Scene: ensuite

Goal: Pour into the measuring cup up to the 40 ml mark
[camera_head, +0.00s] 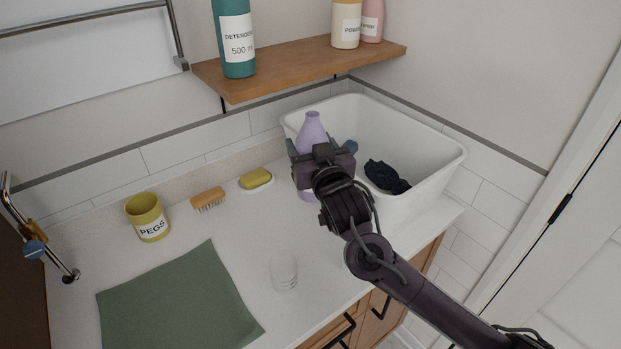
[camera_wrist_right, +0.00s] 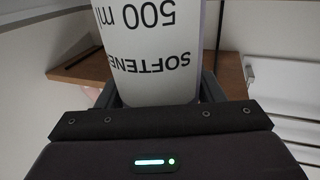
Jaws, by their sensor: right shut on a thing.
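The lavender softener bottle (camera_head: 311,130) stands upright in front of the white tub. Its white label, reading "SOFTENER 500 ml", shows upside down in the right wrist view (camera_wrist_right: 155,50). My right gripper (camera_head: 322,151) is shut on the bottle's body and hides much of it in the head view. I cannot tell whether the bottle's base touches the counter. The clear measuring cup (camera_head: 284,272) stands upright on the white counter near the front edge, left of my right arm and nearer than the bottle. Its marks are too faint to read. My left gripper is not in view.
The white tub (camera_head: 430,165) holds a dark cloth (camera_head: 386,177). A yellow pegs pot (camera_head: 148,217), a brush (camera_head: 208,199) and soap on a dish (camera_head: 256,179) line the back. A green mat (camera_head: 180,300) lies front left. A wooden shelf (camera_head: 290,68) with bottles overhangs the counter.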

